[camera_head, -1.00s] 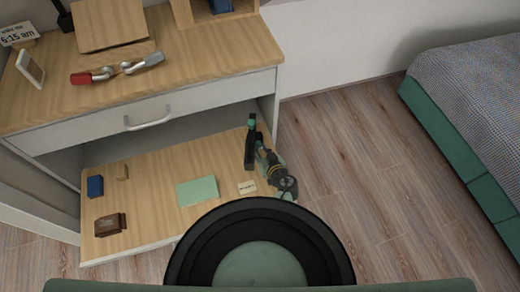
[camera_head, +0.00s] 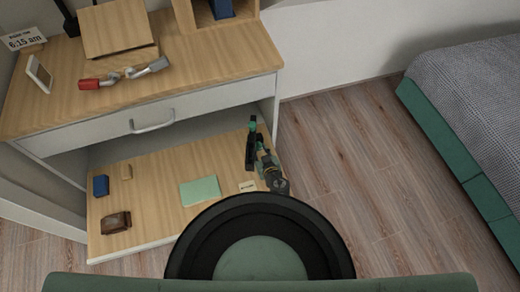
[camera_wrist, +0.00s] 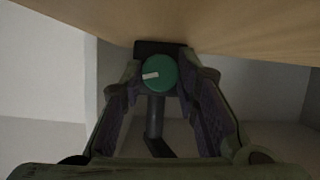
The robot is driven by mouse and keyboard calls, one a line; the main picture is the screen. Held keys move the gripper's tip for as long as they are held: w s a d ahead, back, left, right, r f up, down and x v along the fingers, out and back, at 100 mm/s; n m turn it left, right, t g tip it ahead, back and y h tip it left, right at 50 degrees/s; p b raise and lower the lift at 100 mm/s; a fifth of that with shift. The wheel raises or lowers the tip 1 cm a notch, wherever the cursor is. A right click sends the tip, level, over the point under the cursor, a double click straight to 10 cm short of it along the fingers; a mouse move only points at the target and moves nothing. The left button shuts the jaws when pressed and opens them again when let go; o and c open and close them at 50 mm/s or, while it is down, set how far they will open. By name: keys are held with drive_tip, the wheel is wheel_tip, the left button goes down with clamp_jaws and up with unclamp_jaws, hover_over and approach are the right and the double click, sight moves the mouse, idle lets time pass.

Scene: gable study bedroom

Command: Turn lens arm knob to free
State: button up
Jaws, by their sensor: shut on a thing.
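The lens arm knob (camera_wrist: 164,66) is round and green, with a white pointer mark toward the left, tilted slightly down. It sits against a dark block, with a dark stem below it, under a wooden board in the wrist view. My gripper (camera_wrist: 163,78) has one finger on each side of the knob and is shut on it. In the head view my gripper (camera_head: 259,150) is small at the right end of the lower wooden shelf, beside a dark upright piece. The knob cannot be made out clearly there. The lens itself is not clearly visible.
The lower shelf (camera_head: 150,215) holds a blue box (camera_head: 101,185), a brown box (camera_head: 115,222), a green pad (camera_head: 200,191) and a small light card (camera_head: 247,186). The desk top (camera_head: 205,55) overhangs behind. A bed (camera_head: 470,110) stands right; the floor between is clear.

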drive_tip(key=o, duration=1.2)
drive_tip(key=shift+c, duration=0.2)
drive_tip(key=m+b, duration=0.1)
drive_tip(key=b, duration=0.1)
drive_tip(key=f+m+y+b, duration=0.1)
drive_tip(key=b, duration=0.1)
drive_tip(key=shift+d, duration=0.2)
drive_tip(key=shift+s+d+r+y+p, duration=0.15)
drive_tip(key=shift+s+r+p, duration=0.15)
drive_tip(key=shift+r+p, duration=0.25)
drive_tip(key=shift+s+r+y+p, duration=0.15)
drive_tip(key=shift+s+r+p, duration=0.1)
drive_tip(key=shift+r+p, duration=0.3)
drive_tip(key=p+v, duration=0.8)
drive_tip(key=v, duration=0.1)
drive_tip(key=shift+s+d+r, duration=0.1)
drive_tip(key=shift+s+r, duration=0.15)
drive_tip(key=shift+r, duration=0.1)
drive_tip(key=w+d+r+t+h, duration=0.3)
drive_tip(key=w+r, duration=0.5)
drive_tip(key=r, duration=0.4)
drive_tip(key=w+d+r+m+t+h, duration=0.1)
drive_tip(key=w+d+r+t+h, duration=0.2)
drive_tip(key=r, duration=0.9)
drive_tip(key=w+d+b, duration=0.1)
drive_tip(key=w+d, duration=0.2)
drive_tip(key=w, duration=0.1)
drive_tip(key=shift+w+d, duration=0.15)
drive_tip(key=shift+w, duration=0.2)
